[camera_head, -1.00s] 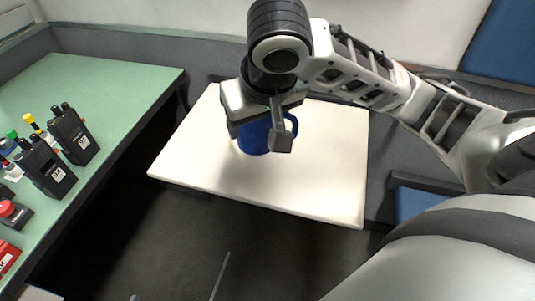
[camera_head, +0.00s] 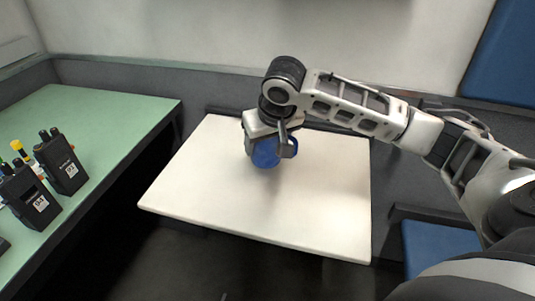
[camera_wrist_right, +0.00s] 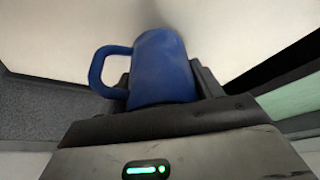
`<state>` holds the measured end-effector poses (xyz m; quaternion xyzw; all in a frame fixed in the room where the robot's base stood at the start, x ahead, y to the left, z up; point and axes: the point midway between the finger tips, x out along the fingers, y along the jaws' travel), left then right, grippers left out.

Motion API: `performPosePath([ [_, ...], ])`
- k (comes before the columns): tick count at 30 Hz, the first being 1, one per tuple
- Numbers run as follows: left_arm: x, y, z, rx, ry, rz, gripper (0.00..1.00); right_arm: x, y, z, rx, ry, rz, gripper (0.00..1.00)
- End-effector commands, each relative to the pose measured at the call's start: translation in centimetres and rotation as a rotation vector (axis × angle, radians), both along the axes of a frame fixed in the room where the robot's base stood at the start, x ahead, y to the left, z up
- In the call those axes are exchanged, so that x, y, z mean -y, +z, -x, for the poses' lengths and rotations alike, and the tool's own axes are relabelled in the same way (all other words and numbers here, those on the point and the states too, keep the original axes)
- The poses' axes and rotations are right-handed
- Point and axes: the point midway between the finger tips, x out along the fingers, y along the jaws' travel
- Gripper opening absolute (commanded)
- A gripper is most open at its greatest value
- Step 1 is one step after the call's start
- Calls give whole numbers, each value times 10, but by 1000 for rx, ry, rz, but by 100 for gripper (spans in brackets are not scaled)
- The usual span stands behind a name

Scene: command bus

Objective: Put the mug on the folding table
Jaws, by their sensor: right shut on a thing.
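The blue mug (camera_head: 265,154) is at the folding table (camera_head: 310,212), over the rear middle of its white top. My right gripper (camera_head: 268,150) is shut on the mug, with its fingers on either side of the body. In the right wrist view the mug (camera_wrist_right: 162,70) sits between the fingers, with its handle to the left and the white tabletop (camera_wrist_right: 70,25) beyond it. I cannot tell whether the mug's base touches the tabletop. My left gripper is not in view.
A green counter (camera_head: 105,120) runs along the left, with black radios (camera_head: 62,162) on it. A dark gap separates it from the table. The grey wall is close behind the table. A blue seat (camera_head: 440,245) is at the right. The tabletop around the mug is clear.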

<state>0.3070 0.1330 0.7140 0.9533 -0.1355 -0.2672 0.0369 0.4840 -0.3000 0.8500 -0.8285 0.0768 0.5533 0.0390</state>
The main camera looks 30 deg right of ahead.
Motion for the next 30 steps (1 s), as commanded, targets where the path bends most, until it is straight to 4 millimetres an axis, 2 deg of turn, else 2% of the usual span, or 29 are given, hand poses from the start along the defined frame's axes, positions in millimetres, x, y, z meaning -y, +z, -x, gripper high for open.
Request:
performPosePath([
  [3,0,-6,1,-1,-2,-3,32,3,-21,-2,-4,1,2,36],
  [6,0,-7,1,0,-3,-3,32,3,-32,-2,-2,0,1,36],
  [19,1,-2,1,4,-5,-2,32,3,-37,-2,-1,1,1,36],
  [20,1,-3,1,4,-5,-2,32,3,-38,-2,-2,0,1,74],
  [21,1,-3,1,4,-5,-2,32,3,-38,-2,-2,0,1,85],
  [22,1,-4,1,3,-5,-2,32,3,-38,-2,-2,0,1,87],
  [30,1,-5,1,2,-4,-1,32,2,-37,-2,-1,1,1,87],
])
